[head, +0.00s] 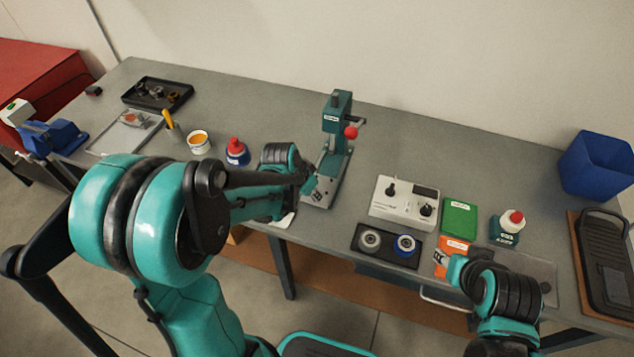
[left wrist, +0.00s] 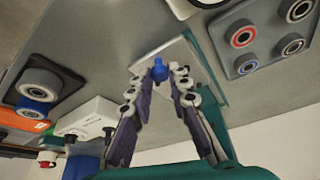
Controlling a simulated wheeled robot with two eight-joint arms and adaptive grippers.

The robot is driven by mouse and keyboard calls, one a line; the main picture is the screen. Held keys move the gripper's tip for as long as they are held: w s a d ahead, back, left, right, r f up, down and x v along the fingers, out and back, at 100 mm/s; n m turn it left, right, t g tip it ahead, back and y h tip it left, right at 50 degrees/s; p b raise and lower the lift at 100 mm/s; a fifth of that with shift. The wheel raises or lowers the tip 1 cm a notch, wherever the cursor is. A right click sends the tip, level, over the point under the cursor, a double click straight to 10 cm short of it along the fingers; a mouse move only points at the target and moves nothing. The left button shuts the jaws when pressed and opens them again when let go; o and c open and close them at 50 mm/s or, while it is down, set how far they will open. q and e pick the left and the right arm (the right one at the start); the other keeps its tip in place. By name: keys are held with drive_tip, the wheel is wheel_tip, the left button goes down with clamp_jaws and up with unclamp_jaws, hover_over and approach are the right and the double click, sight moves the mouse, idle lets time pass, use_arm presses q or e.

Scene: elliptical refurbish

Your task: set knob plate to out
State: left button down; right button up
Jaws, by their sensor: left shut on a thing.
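The teal press (head: 337,125) stands at the middle of the bench, with a red ball on its lever. A pale plate (head: 324,193) at its foot is partly covered by my left gripper (head: 312,182). In the left wrist view, a small blue knob (left wrist: 158,70) stands against the pale plate (left wrist: 180,62), between the fingers of my left gripper (left wrist: 157,86). That gripper is shut on the knob; the exact contact is hard to see. My right gripper (head: 440,257) is beside an orange box (head: 455,246); its jaw opening is too small to judge.
A white box with black knobs (head: 404,207) is right of the press. A black tray with two rollers (head: 367,253) lies before it. A green box (head: 460,217), a white-and-green bottle (head: 507,227) and a blue bin (head: 598,165) stand right. A blue-and-red bottle (head: 236,152) is close behind my left arm.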

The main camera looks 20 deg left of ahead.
use_arm(q)
drive_tip(key=shift+s+f, duration=0.1)
drive_tip(key=shift+s, duration=0.15)
drive_tip(key=c, duration=1.4)
unclamp_jaws()
drive_tip(key=v, duration=1.2)
drive_tip(key=s+n+t+b, duration=0.1)
drive_tip(key=s, duration=0.2)
drive_tip(key=s+d+f+n+t+y+b, duration=0.1)
drive_tip(key=s+n, duration=0.1)
drive_tip(key=s, duration=0.2)
drive_tip(key=s+d+f+n+t+b, duration=0.1)
drive_tip(key=s, duration=0.2)
drive_tip(key=shift+s+n+y, duration=0.3)
drive_tip(key=shift+n+y, duration=0.1)
